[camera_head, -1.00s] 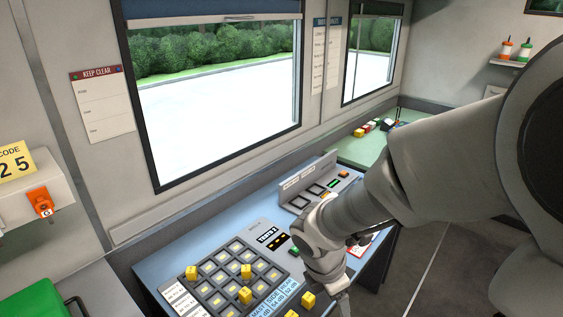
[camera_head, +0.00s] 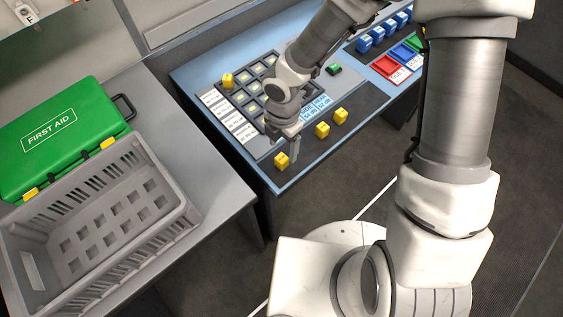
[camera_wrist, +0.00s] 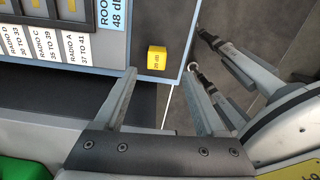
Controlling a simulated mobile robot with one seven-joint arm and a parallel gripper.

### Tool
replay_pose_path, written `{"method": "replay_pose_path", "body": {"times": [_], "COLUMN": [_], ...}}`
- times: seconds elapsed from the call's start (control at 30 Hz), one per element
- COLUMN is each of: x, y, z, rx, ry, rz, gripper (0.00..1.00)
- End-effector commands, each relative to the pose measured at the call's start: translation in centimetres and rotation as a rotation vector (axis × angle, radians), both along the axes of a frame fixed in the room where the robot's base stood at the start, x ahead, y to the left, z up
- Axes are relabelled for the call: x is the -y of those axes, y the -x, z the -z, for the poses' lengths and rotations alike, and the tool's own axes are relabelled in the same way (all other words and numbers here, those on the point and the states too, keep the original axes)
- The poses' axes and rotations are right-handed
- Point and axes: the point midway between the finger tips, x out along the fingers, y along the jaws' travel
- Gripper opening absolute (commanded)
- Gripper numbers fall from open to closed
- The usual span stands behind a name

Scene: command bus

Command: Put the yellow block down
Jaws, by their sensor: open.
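A yellow block (camera_head: 281,160) stands upright near the front left corner of the blue console desk (camera_head: 262,165). The wrist view shows a yellow block (camera_wrist: 157,58) with small dark print on its near face, by the desk edge. My gripper (camera_head: 291,151) is just above that corner, fingers pointing down. In the wrist view the two fingers of my gripper (camera_wrist: 160,76) are wide apart, with nothing held between them. The block lies just past the fingertips, seemingly apart from them.
Two more yellow blocks (camera_head: 322,129) (camera_head: 341,115) stand on the dark front strip, and another yellow block (camera_head: 228,80) is at the key grid (camera_head: 237,95). A grey crate (camera_head: 165,240) and green first aid case (camera_head: 60,135) occupy the left counter. Open floor separates counter and desk.

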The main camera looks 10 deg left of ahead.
Motion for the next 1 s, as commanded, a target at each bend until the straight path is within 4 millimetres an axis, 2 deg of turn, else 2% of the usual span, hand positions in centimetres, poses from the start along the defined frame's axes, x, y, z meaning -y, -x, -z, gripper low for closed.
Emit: {"method": "replay_pose_path", "body": {"times": [0.03,0.33,0.6,0.9,0.93,1.0], "x": [-0.1,-0.1,-0.4,-0.4,-0.4,-0.4], "y": [0.1,-0.1,-0.4,-0.4,-0.4,-0.4], "z": [1.1,3.3,7.2,7.6,7.6,7.6], "rx": [-0.002,0.0,-0.001,0.001,0.001,0.001], "ry": [0.001,0.0,0.001,0.001,0.001,0.001], "rz": [-0.002,0.0,0.0,0.001,0.002,0.002], "gripper": [0.72,0.72,0.72,0.72,0.71,0.58]}}
